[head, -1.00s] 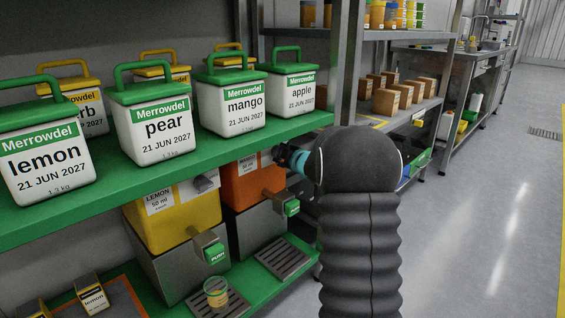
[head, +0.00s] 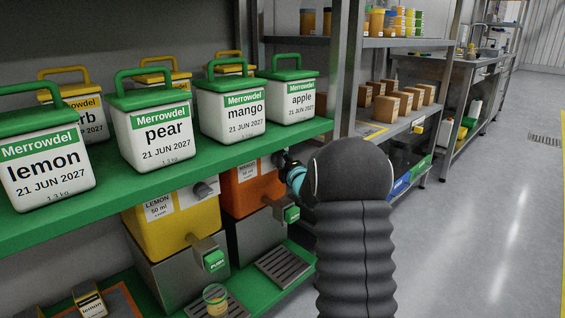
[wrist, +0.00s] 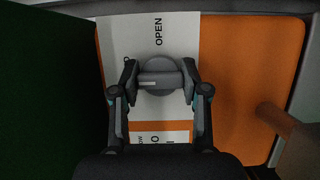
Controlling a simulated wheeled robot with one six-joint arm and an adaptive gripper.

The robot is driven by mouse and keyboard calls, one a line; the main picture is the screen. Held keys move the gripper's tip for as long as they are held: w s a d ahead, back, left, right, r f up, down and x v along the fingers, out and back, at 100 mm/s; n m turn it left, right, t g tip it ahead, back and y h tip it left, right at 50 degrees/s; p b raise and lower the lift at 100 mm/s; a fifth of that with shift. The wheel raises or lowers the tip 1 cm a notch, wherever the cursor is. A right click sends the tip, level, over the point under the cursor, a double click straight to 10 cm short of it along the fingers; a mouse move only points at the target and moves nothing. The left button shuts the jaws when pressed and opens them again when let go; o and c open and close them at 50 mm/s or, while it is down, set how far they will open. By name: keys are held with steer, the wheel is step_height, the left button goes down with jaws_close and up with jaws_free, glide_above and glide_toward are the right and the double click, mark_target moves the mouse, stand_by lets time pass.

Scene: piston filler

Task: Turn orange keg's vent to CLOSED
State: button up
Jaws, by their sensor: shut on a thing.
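The orange keg (head: 240,195) stands under the green shelf, behind and left of my arm. In the wrist view its orange front (wrist: 250,60) carries a white label with the word OPEN. The grey round vent knob (wrist: 160,66) sits on that label, its bar lying crosswise with a pale mark at the left end. My gripper (wrist: 160,82) is shut on the knob's bar, one finger at each end. In the head view my gripper (head: 284,163) is at the keg's upper right, and the knob is hidden there. No CLOSED word is readable.
A yellow lemon keg (head: 175,222) with its own grey knob stands to the left. The green shelf (head: 215,165) above holds several labelled tubs. Green-tipped taps and a drip grate (head: 283,262) lie below. The floor at right is clear.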

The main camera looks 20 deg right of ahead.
steer(key=shift+a, duration=0.1)
stand_by(0.3)
steer(key=o, duration=1.2)
steer(key=shift+c, duration=0.2)
steer(key=s, duration=1.2)
steer(key=shift+a, duration=0.25)
